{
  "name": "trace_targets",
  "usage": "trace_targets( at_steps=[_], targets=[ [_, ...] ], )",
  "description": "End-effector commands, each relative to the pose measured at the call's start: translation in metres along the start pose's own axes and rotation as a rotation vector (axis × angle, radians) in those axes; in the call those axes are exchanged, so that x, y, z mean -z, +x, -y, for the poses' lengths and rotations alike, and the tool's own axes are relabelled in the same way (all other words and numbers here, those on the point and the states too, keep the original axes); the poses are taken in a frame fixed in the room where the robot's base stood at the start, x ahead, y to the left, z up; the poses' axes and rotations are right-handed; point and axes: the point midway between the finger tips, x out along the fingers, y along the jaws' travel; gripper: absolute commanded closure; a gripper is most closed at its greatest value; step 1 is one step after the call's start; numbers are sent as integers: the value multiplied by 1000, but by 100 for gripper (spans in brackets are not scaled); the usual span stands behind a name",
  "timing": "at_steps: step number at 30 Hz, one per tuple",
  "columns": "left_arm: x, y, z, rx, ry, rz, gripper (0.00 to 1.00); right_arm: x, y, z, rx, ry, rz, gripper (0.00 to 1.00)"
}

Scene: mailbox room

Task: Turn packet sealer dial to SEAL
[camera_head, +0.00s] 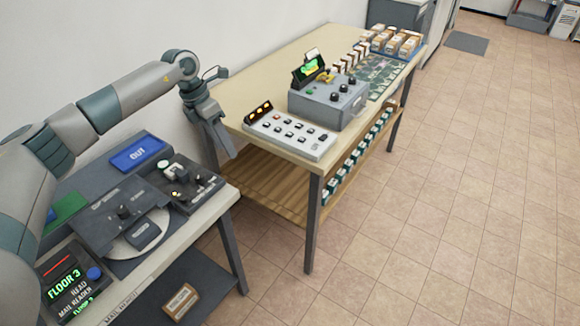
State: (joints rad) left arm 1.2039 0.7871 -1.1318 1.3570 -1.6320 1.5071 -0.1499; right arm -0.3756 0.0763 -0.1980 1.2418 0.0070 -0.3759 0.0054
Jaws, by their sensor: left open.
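A dark grey sloped panel (100,222) with a black knob (124,212) stands on the near-left table; its lettering is too small to read. It looks like the packet sealer and its dial, but I cannot be sure, and the dial's setting cannot be told. My left arm comes in from the left and arches over this table. My left gripper (222,148) hangs open and pointing down, to the right of and apart from the panel, near the gap between the two tables. My right gripper is not in view.
A black box with small controls (180,182), a blue OUT tray (140,153) and a FLOOR 3 display (66,284) share the near table. The far table (262,84) holds a button panel (292,135), a grey knobbed box (328,102) and parcels. Tiled floor is clear at right.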

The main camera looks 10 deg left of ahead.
Motion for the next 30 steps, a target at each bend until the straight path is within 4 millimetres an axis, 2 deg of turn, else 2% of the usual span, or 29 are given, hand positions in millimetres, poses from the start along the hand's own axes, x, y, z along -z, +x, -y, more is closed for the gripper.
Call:
trace_targets(
  at_steps=[12, 30],
  targets=[
    [-33, 42, 47, 158, -17, 136, 54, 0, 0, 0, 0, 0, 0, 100],
    [-80, 88, 119, 422, -126, 364, 54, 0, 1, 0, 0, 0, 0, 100]
  ],
)
